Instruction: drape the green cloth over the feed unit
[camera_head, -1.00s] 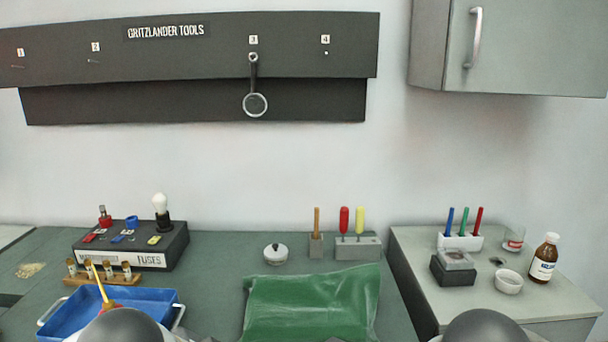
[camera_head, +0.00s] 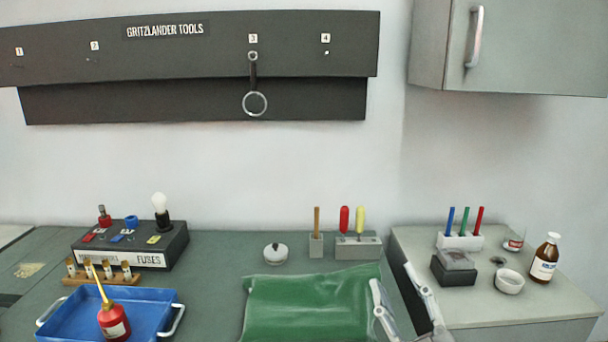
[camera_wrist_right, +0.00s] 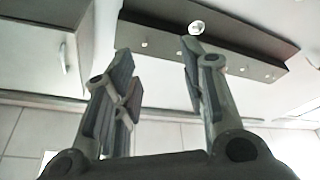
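The green cloth (camera_head: 310,305) lies spread on the bench at the bottom middle of the head view, with its near edge cut off by the frame. Its top looks smooth with slight folds. I cannot make out a feed unit, or tell whether something is under the cloth. My right gripper (camera_head: 394,275) is at the cloth's right edge with fingers pointing up and spread apart. One finger overlaps the cloth in view; I cannot tell if it touches. In the wrist view the right gripper (camera_wrist_right: 156,65) is open with nothing between its fingers. My left gripper is not in view.
A blue tray (camera_head: 65,318) with a red oil can (camera_head: 113,322) stands left of the cloth. Behind are the fuse box (camera_head: 130,245), a round lidded pot (camera_head: 275,253) and a tool holder (camera_head: 358,248). The right cabinet top holds a bottle (camera_head: 544,260) and a bowl (camera_head: 509,282).

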